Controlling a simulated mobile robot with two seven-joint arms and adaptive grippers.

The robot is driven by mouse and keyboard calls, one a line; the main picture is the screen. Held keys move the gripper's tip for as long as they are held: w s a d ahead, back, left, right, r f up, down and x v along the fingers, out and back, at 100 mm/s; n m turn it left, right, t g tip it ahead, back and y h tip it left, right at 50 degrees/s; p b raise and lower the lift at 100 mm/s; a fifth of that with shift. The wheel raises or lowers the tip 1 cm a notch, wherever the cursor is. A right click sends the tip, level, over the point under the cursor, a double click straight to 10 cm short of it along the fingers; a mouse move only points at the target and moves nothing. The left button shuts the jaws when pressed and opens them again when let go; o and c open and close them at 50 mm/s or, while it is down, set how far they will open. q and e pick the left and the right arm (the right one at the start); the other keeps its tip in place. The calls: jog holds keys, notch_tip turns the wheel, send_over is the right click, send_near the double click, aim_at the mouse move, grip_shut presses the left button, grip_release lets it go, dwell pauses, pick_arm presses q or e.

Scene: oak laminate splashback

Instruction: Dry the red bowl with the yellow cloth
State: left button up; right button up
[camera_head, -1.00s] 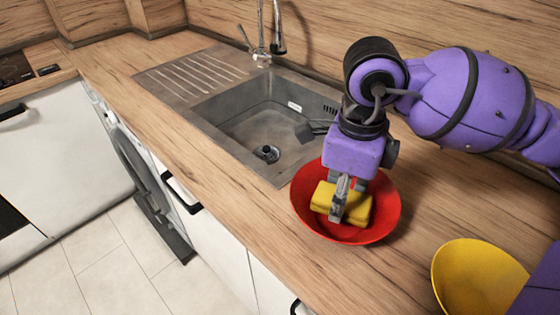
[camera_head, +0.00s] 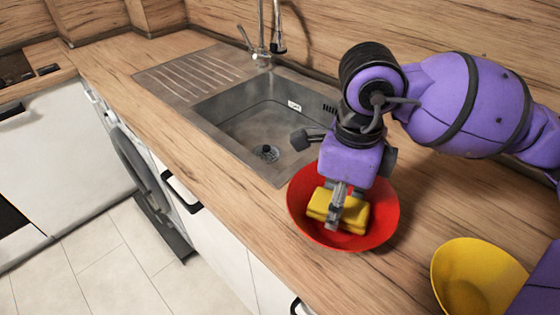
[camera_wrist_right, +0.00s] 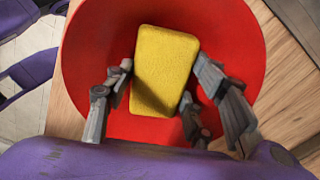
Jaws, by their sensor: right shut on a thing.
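The red bowl (camera_head: 382,222) stands on the wooden worktop, just right of the sink's front corner. My right gripper (camera_head: 338,204) points down into it and is shut on the yellow cloth (camera_head: 352,216), a thick folded pad. In the right wrist view the cloth (camera_wrist_right: 163,70) sits between the fingers of my right gripper (camera_wrist_right: 165,95), inside the red bowl (camera_wrist_right: 90,55). The cloth looks to be at the bowl's inner surface; I cannot tell how firmly it touches. My left gripper is not in view.
A yellow bowl (camera_head: 470,272) stands on the worktop at the lower right, partly behind a purple part of mine. The sink (camera_head: 265,125) with its tap (camera_head: 262,40) is at the back left. The worktop's front edge is close to the red bowl.

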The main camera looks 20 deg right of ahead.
notch_tip(320, 180, up, 2)
jog(key=shift+r+p, duration=0.25)
jog(key=shift+p, duration=0.5)
notch_tip(320, 180, up, 4)
jog(key=shift+w+d+f+p, duration=0.15)
jog(key=shift+f+p, duration=0.1)
jog(key=shift+p, duration=0.6)
pick_arm(q)
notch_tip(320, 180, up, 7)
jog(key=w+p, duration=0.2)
jog(key=p, duration=0.1)
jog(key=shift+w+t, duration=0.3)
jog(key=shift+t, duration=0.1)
pick_arm(e)
notch_tip(320, 180, up, 7)
jog(key=shift+w+d+r, duration=0.2)
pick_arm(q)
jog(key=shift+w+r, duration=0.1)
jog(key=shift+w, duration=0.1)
